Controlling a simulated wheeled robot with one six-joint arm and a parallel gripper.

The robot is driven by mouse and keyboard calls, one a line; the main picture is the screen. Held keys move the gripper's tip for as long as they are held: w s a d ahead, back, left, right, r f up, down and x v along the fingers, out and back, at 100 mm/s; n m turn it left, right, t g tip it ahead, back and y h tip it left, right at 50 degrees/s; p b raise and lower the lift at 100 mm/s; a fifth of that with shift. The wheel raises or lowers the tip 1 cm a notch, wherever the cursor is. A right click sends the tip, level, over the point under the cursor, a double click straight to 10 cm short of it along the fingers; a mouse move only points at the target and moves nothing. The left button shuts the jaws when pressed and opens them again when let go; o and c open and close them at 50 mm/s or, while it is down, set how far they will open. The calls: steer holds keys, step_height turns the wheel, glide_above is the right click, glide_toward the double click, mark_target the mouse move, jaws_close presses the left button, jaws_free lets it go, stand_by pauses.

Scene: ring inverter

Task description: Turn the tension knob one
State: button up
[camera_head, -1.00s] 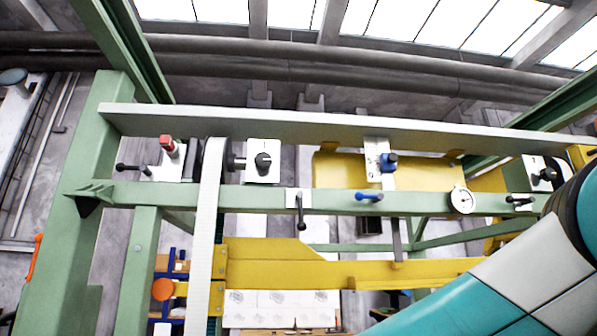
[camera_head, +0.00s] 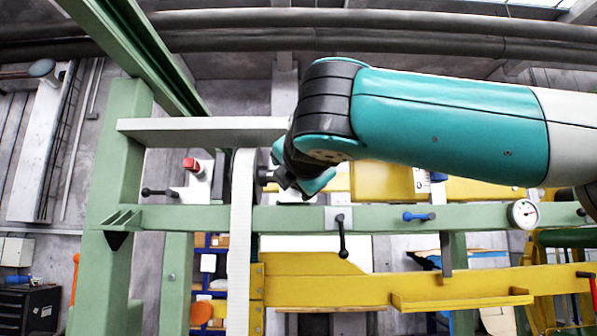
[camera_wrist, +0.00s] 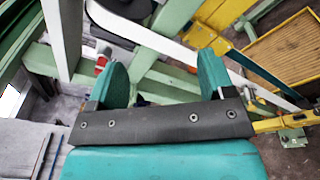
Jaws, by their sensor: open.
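My gripper (camera_head: 290,172) is at the end of the teal arm, in front of the upper green rail, just right of the white belt (camera_head: 242,240). In the wrist view its two teal fingers (camera_wrist: 162,82) stand wide apart with nothing held between them. The black knob on a white plate, seen earlier right of the belt, is now hidden behind my gripper and wrist. I cannot tell from the views whether a finger touches it. A red knob (camera_head: 191,165) and a black lever (camera_head: 158,192) sit left of the belt. No label shows which knob is tension knob one.
A black hanging lever (camera_head: 341,236), a blue handle (camera_head: 419,216) and a round gauge (camera_head: 523,214) are on the green rail (camera_head: 385,219). A yellow beam (camera_head: 330,286) runs below. A green post (camera_head: 118,240) stands at left.

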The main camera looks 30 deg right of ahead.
steer(key=shift+h, duration=0.7)
steer(key=p+x, duration=0.2)
steer(key=x, duration=0.3)
steer(key=d+r+p+x, duration=0.1)
steer(key=p+x, duration=0.1)
steer(key=x, duration=0.4)
steer(key=s+r+p+x, duration=0.1)
steer(key=p+x, duration=0.2)
steer(key=x, duration=0.3)
steer(key=shift+w+d+r, duration=0.1)
steer(key=shift+d+r, duration=0.05)
steer(key=shift+d, duration=0.25)
steer(key=c, duration=0.9)
